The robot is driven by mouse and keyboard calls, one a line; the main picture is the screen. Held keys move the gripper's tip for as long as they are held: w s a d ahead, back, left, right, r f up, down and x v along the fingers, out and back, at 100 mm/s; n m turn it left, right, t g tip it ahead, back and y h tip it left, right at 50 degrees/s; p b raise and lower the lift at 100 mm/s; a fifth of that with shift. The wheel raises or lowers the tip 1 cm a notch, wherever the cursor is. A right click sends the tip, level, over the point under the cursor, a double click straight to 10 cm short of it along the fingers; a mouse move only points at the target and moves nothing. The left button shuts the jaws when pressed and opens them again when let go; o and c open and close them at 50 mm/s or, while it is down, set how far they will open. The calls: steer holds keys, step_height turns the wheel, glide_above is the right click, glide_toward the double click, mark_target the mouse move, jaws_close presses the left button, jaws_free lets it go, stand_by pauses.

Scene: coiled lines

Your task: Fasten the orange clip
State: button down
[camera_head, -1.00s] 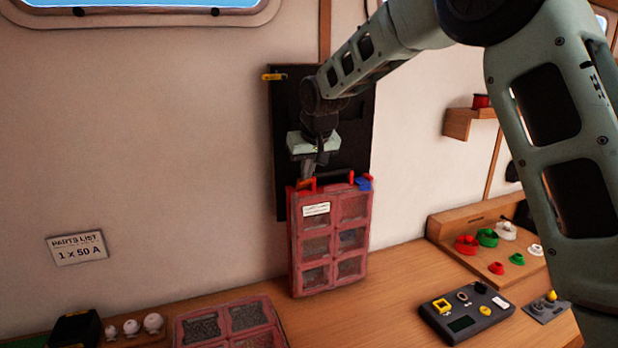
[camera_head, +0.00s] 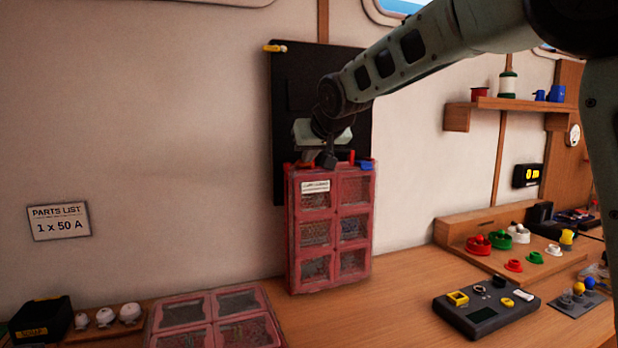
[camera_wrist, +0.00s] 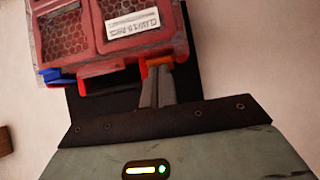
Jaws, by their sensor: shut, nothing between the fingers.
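The red case (camera_head: 331,222) stands upright on the bench against a black panel, with clear compartments and a white label. The orange clip (camera_wrist: 159,61) is at the case's top edge, toward the left end in the head view, and largely hidden there. The blue clip (camera_head: 367,166) is at the right end of the top edge; it also shows in the wrist view (camera_wrist: 50,75). My gripper (camera_wrist: 157,72) is shut and empty, its fingertips right at the orange clip in the wrist view. Whether they touch it, and whether the clip is fully down, I cannot tell.
Another red case (camera_head: 215,312) lies flat at the front left. A dark box (camera_head: 40,320) and white knobs are left of it. A grey device (camera_head: 486,308) and a wooden rack with coloured spools (camera_head: 505,240) are to the right. Bench between is clear.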

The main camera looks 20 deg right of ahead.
steer(key=f+b, duration=0.1)
steer(key=b, duration=0.2)
steer(key=f+t+b, duration=0.1)
steer(key=b, duration=0.1)
steer(key=shift+s+f+b, duration=0.1)
steer(key=shift+s+b, duration=0.15)
steer(key=shift+b, duration=0.15)
steer(key=shift+r+p, duration=0.75)
steer(key=shift+p, duration=0.15)
steer(key=shift+w, duration=0.15)
steer(key=shift+w+r+p, duration=0.25)
steer(key=shift+w+p, duration=0.4)
